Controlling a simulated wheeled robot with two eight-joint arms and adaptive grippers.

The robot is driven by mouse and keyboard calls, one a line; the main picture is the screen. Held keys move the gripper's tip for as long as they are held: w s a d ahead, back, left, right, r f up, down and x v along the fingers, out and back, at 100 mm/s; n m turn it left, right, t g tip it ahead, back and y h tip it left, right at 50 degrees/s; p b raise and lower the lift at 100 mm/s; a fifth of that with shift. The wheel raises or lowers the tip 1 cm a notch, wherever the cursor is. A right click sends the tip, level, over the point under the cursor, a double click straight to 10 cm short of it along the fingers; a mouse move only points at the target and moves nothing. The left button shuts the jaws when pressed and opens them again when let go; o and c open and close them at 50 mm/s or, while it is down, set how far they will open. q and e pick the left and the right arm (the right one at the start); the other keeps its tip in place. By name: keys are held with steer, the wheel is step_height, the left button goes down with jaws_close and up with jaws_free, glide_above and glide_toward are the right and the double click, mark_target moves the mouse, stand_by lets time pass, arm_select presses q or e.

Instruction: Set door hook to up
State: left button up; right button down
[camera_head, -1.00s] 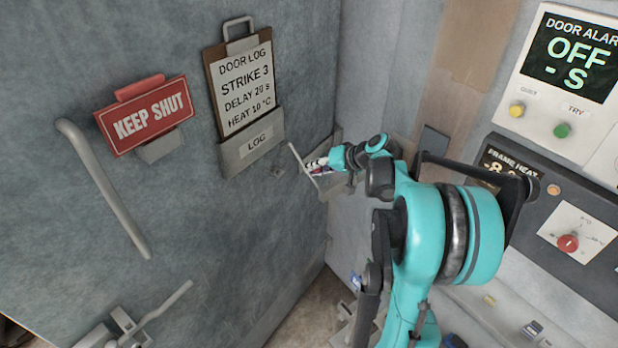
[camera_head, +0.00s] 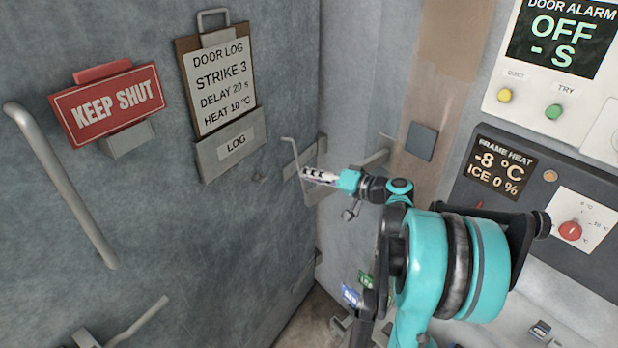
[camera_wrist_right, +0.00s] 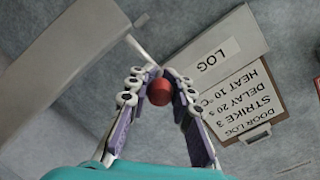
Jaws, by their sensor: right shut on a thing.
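The door hook (camera_head: 300,158) is a thin pale metal rod with a bent top end, near the edge of the grey door, right of the log holder. In the right wrist view, part of a pale rod (camera_wrist_right: 140,48) runs down toward a red knob (camera_wrist_right: 160,92). My right gripper (camera_head: 310,174) reaches the hook from the right. The right wrist view shows its two fingers (camera_wrist_right: 158,90) closed around the red knob. The fingers hide where the rod meets the knob. My left gripper is not in view.
The door (camera_head: 170,220) carries a KEEP SHUT sign (camera_head: 108,103), a log board (camera_head: 222,85), a long bar handle (camera_head: 62,185) and a lower lever (camera_head: 138,322). At right are an alarm panel (camera_head: 555,115) and a frame heat panel (camera_head: 530,200) with a red dial.

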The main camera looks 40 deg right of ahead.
steer(key=shift+f, duration=0.1)
steer(key=c, duration=1.3)
jaws_free()
steer(key=shift+d, duration=0.1)
steer(key=v, duration=1.2)
